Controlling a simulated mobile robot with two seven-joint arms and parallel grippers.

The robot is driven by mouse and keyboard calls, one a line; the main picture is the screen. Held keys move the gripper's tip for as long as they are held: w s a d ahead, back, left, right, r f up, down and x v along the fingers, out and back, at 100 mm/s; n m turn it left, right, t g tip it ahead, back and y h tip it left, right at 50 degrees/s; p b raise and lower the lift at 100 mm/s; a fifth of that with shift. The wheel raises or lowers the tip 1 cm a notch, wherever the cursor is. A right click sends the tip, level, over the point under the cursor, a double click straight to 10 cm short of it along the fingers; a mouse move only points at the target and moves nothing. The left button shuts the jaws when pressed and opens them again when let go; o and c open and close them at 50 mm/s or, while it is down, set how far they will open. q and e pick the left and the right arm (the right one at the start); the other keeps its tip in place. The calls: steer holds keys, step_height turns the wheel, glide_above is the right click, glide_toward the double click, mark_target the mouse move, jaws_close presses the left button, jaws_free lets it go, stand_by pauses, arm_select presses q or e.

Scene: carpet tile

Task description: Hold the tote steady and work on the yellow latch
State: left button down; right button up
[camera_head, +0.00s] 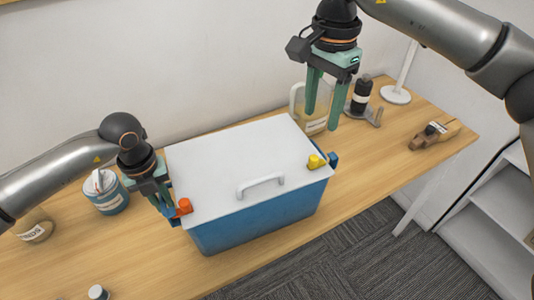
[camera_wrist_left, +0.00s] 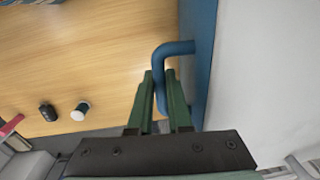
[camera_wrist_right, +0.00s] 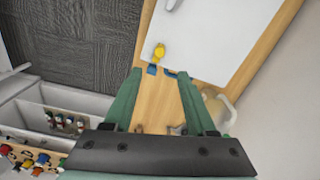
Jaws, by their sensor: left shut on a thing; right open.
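The blue tote (camera_head: 262,220) with a white lid (camera_head: 235,165) stands on the wooden table. The yellow latch (camera_head: 316,161) is at the lid's right front corner and also shows in the right wrist view (camera_wrist_right: 159,51). An orange latch (camera_head: 183,206) is at the left front corner. My left gripper (camera_head: 168,208) is shut on the blue side handle (camera_wrist_left: 174,48) at the tote's left end. My right gripper (camera_head: 322,122) is open and empty, raised above the table behind and above the yellow latch, pointing down.
A clear jug (camera_head: 310,112) stands behind the tote, close to my right gripper. A black bottle (camera_head: 361,94), a white stand (camera_head: 396,95) and a wooden plane (camera_head: 434,136) are at the right. A blue-and-white can (camera_head: 106,193) and a jar (camera_head: 35,228) are at the left.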

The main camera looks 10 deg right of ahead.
mark_target(314, 157)
step_height(314, 157, down, 12)
steer(key=shift+d+r, duration=0.1)
stand_by(0.5)
steer(key=shift+c, duration=0.4)
jaws_close()
stand_by(0.9)
